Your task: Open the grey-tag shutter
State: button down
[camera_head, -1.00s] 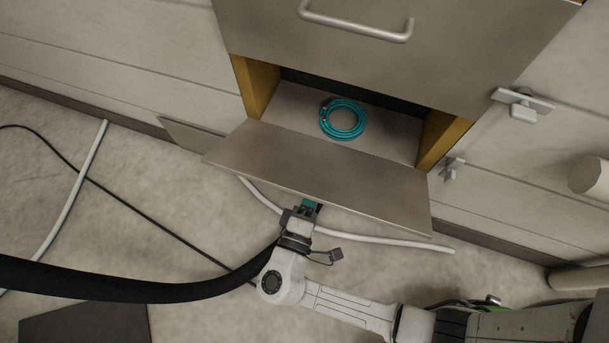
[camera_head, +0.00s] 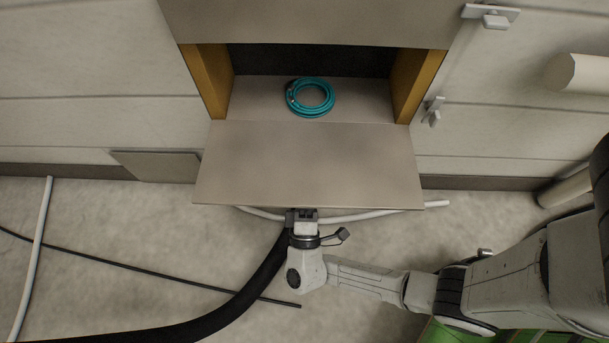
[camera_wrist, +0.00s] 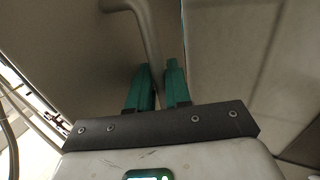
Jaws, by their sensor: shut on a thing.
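The shutter (camera_head: 305,165) is a flat grey-brown panel, hinged along the bottom of a recess and tilted outward, so the recess is open. No grey tag shows on the face I see. My gripper (camera_wrist: 160,68) has teal fingers. In the wrist view they are closed around a grey bar handle (camera_wrist: 147,35) on the panel's outer side. In the head view my gripper (camera_head: 304,212) is at the panel's front edge, its fingertips hidden under it. A coiled teal cable (camera_head: 310,97) lies on the recess floor, behind the panel.
The recess has yellow-brown side walls (camera_head: 408,82). Metal latches (camera_head: 491,15) sit on the wall at right. A white hose (camera_head: 38,250) and a black cable (camera_head: 120,267) lie on the floor. A thick black hose (camera_head: 265,270) runs beside my arm.

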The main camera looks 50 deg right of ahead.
jog(key=c, duration=1.2)
grip_release()
jog(key=shift+r, duration=0.1)
jog(key=shift+c, duration=0.2)
jog(key=shift+a, duration=0.1)
jog(key=v, duration=1.1)
